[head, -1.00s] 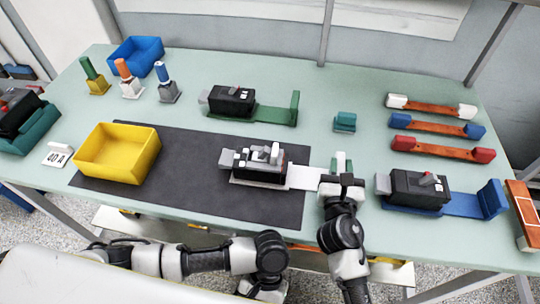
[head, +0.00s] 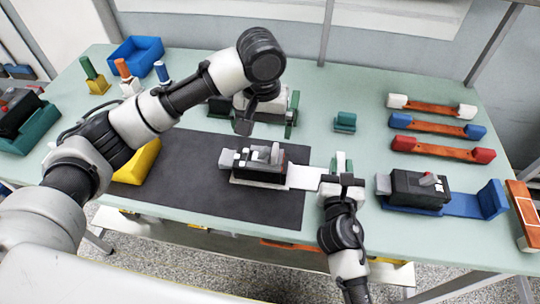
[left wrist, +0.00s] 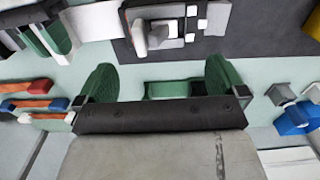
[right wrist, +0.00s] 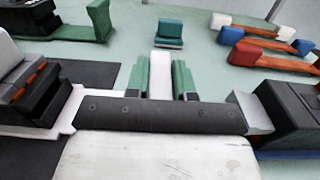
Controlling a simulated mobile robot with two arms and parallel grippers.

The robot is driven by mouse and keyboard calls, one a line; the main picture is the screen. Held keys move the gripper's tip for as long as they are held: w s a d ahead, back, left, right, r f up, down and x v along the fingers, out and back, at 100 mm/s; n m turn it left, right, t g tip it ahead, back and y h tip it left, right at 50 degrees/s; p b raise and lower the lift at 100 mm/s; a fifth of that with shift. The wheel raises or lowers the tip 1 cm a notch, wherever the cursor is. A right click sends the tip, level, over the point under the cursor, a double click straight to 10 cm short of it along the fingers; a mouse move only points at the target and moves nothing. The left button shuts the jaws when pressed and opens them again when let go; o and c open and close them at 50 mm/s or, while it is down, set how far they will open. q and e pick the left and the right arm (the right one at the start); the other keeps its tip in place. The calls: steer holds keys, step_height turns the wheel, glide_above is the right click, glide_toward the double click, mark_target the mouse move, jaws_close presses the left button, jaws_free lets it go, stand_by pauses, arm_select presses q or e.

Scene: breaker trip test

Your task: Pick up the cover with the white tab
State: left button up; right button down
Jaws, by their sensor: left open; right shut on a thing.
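A black breaker (head: 262,166) with white pieces and a grey lever on top sits on the dark mat, on a white plate (head: 303,177). It also shows in the left wrist view (left wrist: 165,25). My right gripper (head: 342,168) is shut on the white upright tab (right wrist: 160,75) at the plate's right end. My left gripper (head: 292,113) is open at the back green holder's right end. Its fingers stand apart around a green piece (left wrist: 175,88), without visible contact. I cannot make out a separate cover with a white tab.
A breaker in a blue holder (head: 465,205) stands close right of my right gripper. Bars with white (head: 432,107), blue and red ends lie behind it. A small teal block (head: 344,121) stands between. My left arm partly hides the yellow bin (head: 138,165).

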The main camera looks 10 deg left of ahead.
mark_target(265, 148)
arm_select(q)
step_height(265, 148, down, 9)
steer(key=shift+d+f, duration=0.1)
steer(key=shift+d, duration=0.05)
stand_by(0.4)
steer(key=shift+c, duration=0.3)
steer(key=c, duration=0.7)
steer(key=shift+o, duration=0.2)
step_height(265, 148, up, 18)
arm_select(e)
steer(key=c, duration=0.9)
jaws_free()
steer(key=shift+s, duration=0.1)
